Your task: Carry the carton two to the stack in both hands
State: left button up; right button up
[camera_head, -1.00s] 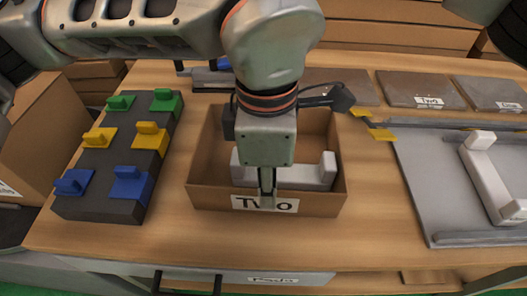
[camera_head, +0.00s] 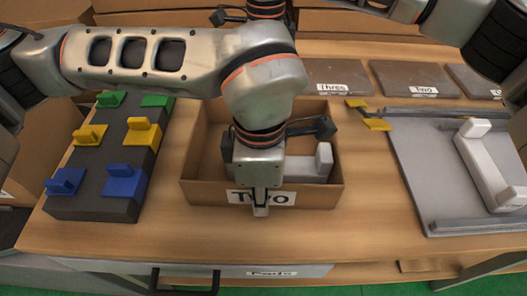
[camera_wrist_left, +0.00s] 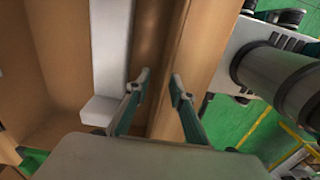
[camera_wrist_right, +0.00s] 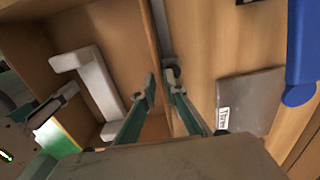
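Carton two (camera_head: 195,168) is an open brown box with a "Two" label on its front wall, standing on the wooden table. A white bracket-shaped part (camera_head: 308,170) lies in it. My left gripper (camera_head: 261,205) points down at the front wall. In the left wrist view its fingers (camera_wrist_left: 160,82) are apart, one on each side of a carton wall. My right gripper is hidden behind my left arm in the head view. In the right wrist view its fingers (camera_wrist_right: 161,78) are apart around the opposite wall, the white part (camera_wrist_right: 95,85) inside.
A dark block (camera_head: 90,208) with green, yellow and blue pieces stands left of the carton. A grey tray (camera_head: 420,180) with a white part is at right. Labelled brown plates (camera_head: 410,78) and yellow pieces (camera_head: 377,124) lie behind. Brown boxes (camera_head: 350,22) are piled beyond the table.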

pick_arm(q)
jog(key=shift+f, duration=0.75)
pick_arm(e)
jog(key=shift+f, duration=0.7)
pick_arm(q)
jog(key=shift+c, duration=0.4)
pick_arm(e)
jog(key=shift+c, duration=0.4)
pick_arm(q)
grip_shut()
pick_arm(e)
grip_shut()
